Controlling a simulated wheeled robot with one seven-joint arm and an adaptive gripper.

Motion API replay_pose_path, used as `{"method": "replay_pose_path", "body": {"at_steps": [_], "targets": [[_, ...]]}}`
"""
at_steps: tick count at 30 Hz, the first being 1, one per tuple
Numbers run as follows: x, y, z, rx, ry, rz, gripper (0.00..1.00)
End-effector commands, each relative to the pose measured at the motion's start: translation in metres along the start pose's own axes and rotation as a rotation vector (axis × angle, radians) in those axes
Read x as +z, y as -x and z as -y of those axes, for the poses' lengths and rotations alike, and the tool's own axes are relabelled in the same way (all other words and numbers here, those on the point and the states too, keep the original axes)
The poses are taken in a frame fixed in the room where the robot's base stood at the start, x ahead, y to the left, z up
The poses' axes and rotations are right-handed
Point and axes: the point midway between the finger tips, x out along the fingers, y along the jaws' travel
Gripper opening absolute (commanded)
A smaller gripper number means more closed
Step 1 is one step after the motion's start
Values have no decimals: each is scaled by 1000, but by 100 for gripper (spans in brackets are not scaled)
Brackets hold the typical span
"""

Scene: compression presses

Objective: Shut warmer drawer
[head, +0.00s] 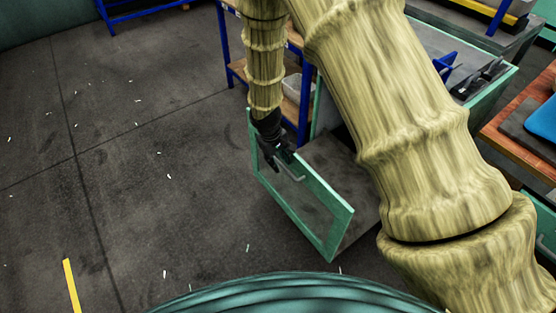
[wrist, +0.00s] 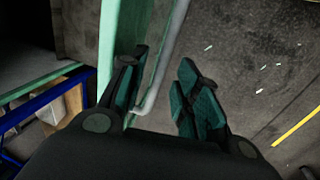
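The warmer drawer (head: 341,217) is pulled out from its cabinet, with a green-edged front and a dark grey inside. Its pale bar handle (head: 293,177) is on the front, near the left end in the head view. In the wrist view the handle (wrist: 165,60) runs up beside the drawer's green edge (wrist: 108,45). My gripper (head: 272,160) is at the handle, by the drawer's far end. In the wrist view my gripper (wrist: 162,95) has its fingers apart, one on each side of the handle, with a gap to the right finger.
A blue-framed rack with wooden shelves (head: 238,72) stands close behind the drawer. A wooden table with a blue item (head: 541,120) is at the right. My arm hides much of the cabinet. The dark floor (head: 110,190) at left is open, with small white scraps.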

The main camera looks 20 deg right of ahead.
Motion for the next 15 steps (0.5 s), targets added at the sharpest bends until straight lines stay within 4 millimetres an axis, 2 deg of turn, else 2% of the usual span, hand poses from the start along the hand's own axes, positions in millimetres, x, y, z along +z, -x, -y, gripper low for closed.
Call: {"method": "replay_pose_path", "body": {"at_steps": [10,15], "targets": [[0,-2,0,0,0,0,30],[0,-2,0,0,0,0,0]]}}
